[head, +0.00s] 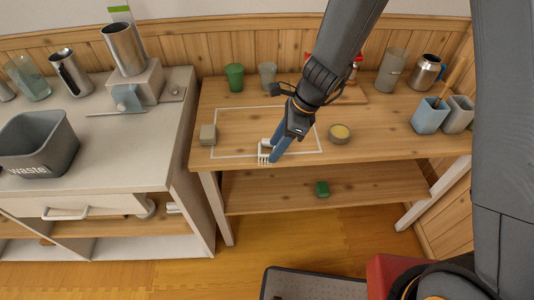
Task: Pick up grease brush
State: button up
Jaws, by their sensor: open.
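My gripper (269,151) is open, low over the front edge of the wooden table, at the front of a white outlined rectangle. A blue part and a pale toothed part show at its tip; I cannot tell whether the toothed part is a finger or a separate thing. No grease brush shows clearly. A thin wooden handle (454,78) leans up out of a light blue cup (429,116) at the right; its lower end is hidden in the cup, so I cannot tell whether it is the brush. My gripper is well to the left of it.
Cups, jars and a grey cup (459,114) stand behind and right. A waste bin (38,145) stands left.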

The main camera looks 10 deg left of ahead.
aim_at(266, 157)
jog(key=x, duration=0.1)
jog(key=p+x, duration=0.1)
jog(key=x, duration=0.1)
jog(key=shift+w+a, duration=0.2)
jog(key=shift+a, duration=0.15)
jog(key=shift+a+f, duration=0.2)
jog(key=shift+f, duration=0.45)
grip_shut()
jog(key=shift+r, duration=0.15)
